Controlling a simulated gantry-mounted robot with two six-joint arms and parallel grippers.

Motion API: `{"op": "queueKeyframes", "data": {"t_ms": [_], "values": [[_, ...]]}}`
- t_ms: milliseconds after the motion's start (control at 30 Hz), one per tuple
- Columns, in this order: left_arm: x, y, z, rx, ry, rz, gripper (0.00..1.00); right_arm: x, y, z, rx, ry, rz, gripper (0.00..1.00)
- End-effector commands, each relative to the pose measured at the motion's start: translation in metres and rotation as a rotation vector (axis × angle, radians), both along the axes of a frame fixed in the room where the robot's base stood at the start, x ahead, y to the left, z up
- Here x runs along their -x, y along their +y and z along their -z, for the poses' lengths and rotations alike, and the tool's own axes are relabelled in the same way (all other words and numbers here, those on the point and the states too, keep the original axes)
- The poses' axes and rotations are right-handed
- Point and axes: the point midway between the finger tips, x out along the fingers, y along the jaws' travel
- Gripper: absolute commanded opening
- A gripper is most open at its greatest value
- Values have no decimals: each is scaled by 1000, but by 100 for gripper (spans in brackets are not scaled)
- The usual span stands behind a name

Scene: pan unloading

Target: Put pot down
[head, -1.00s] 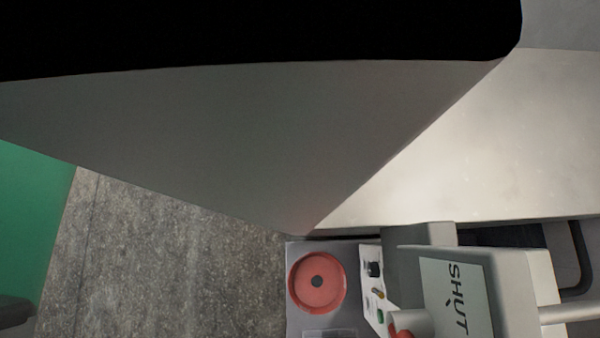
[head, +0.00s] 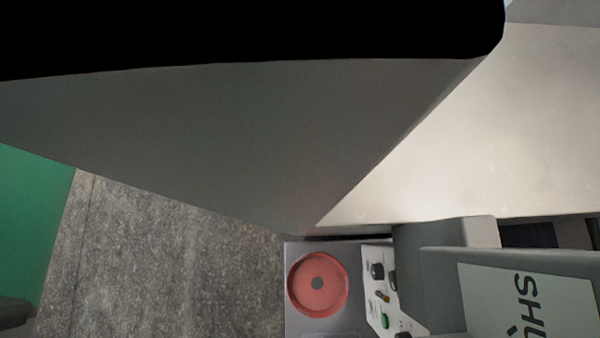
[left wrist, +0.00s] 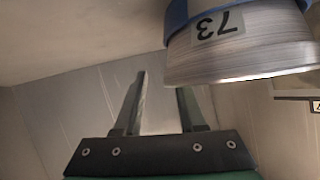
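In the left wrist view, a ribbed metal cylinder (left wrist: 235,52) with a blue band and a label reading 73 is at the upper right. It may be the pot, but I cannot tell for sure, as its upper part is cut off by the picture edge. My left gripper (left wrist: 162,90) is in the lower middle with its two fingers apart and nothing between them. The cylinder is to the right of and beyond the fingertips. No pot and no gripper can be made out in the head view. My right gripper is not in view.
In the head view a large dark grey form hides the upper part. A pale flat surface (head: 500,130) is at the right, speckled grey floor (head: 170,270) at the lower left and a green surface (head: 35,210) at the left edge.

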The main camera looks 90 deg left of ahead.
Motion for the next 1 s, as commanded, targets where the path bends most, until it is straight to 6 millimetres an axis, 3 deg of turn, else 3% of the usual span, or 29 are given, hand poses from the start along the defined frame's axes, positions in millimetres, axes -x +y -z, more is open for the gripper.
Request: {"op": "queueKeyframes", "data": {"t_ms": [167,400,600,1000], "values": [[9,-7,-7,-1,1,2,38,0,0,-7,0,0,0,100],[49,-36,-32,-1,0,5,38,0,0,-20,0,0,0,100],[77,-57,-47,-1,-2,5,38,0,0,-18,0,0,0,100],[87,-63,-54,-1,-3,1,38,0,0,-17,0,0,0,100]]}}
